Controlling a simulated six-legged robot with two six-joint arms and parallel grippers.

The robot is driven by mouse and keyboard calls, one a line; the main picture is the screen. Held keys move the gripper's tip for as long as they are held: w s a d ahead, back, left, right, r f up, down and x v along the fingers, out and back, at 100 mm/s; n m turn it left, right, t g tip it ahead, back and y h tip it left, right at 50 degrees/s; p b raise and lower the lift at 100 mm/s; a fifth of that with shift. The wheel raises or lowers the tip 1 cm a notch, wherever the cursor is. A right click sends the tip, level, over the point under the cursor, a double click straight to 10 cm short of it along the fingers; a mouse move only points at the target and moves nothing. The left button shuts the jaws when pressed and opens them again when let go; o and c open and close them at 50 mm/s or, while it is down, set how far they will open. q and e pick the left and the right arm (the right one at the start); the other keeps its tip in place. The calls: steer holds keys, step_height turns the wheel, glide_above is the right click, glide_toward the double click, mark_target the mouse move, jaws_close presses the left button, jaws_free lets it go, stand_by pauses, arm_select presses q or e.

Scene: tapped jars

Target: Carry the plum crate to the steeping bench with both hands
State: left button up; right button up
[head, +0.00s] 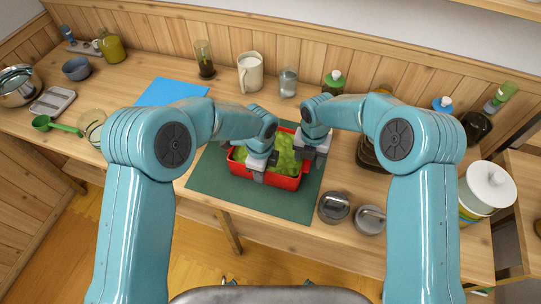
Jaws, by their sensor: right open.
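The plum crate (287,183) is a red box filled with green plums (281,152). It stands on a dark green mat (212,178) on the wooden bench (150,90). My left gripper (258,176) is at the crate's front left side, over its rim. Its fingers are too small and hidden to tell whether they are open or shut. My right gripper (307,158) is at the crate's right end, close to the rim, and open. Parts of the crate's left and right ends are hidden behind my grippers and arms.
Two steel-lidded jars (334,207) stand right of the mat, near the front edge. A blue sheet (172,92), a white jug (250,72) and a glass jar (288,82) are behind. A green scoop (54,125) lies left.

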arm_select(q)
steer(key=shift+w+f, duration=0.1)
arm_select(e)
steer(key=shift+w+f, duration=0.1)
arm_select(q)
jaws_close()
arm_select(e)
steer(key=c, duration=0.7)
jaws_close()
arm_select(q)
steer(key=shift+w+d+r, duration=0.1)
steer(key=shift+r, duration=0.1)
arm_select(e)
steer(key=shift+a+r, duration=0.1)
steer(key=shift+r, duration=0.1)
